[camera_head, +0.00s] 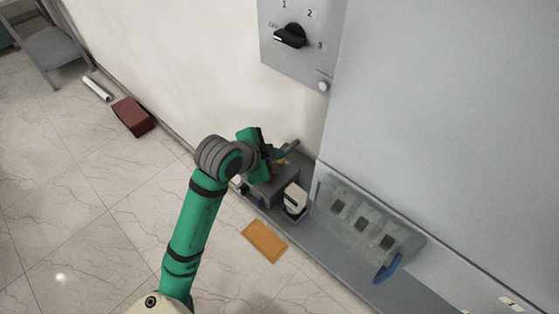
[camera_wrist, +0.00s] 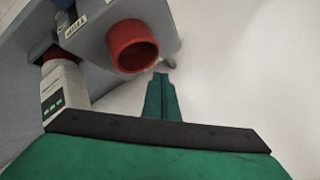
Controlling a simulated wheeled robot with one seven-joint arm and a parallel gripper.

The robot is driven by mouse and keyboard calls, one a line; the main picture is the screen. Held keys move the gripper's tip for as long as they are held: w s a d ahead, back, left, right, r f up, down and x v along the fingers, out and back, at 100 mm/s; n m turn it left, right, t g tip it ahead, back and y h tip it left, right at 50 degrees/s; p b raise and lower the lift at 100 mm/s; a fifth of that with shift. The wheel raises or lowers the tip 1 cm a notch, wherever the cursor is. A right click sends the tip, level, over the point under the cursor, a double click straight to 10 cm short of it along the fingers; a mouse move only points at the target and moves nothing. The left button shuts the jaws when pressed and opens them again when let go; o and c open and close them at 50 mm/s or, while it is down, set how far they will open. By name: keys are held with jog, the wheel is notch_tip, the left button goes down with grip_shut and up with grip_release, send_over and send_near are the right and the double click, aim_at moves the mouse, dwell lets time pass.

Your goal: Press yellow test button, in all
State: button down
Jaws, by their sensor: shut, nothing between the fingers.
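My gripper (camera_wrist: 160,78) is shut and empty in the wrist view, its two green fingers together. The fingertips are just right of and below the open end of a red cylinder (camera_wrist: 133,45) on a grey box (camera_wrist: 100,20). I cannot tell whether they touch anything. No yellow button is clear in the wrist view. In the head view my green wrist covers part of the grey box (camera_head: 272,190) by the wall. A small yellow-orange spot (camera_head: 281,162) shows beside the wrist, too small to identify.
A white device with green lights (camera_wrist: 60,92) stands left of the red cylinder. A clear case with dark switches (camera_head: 365,222) is to the right. A panel with a black rotary knob (camera_head: 290,36) hangs above. An orange plate (camera_head: 264,241) and a red-brown box (camera_head: 133,117) lie on the floor.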

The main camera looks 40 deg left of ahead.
aim_at(277, 166)
jog(key=shift+r, duration=2.5)
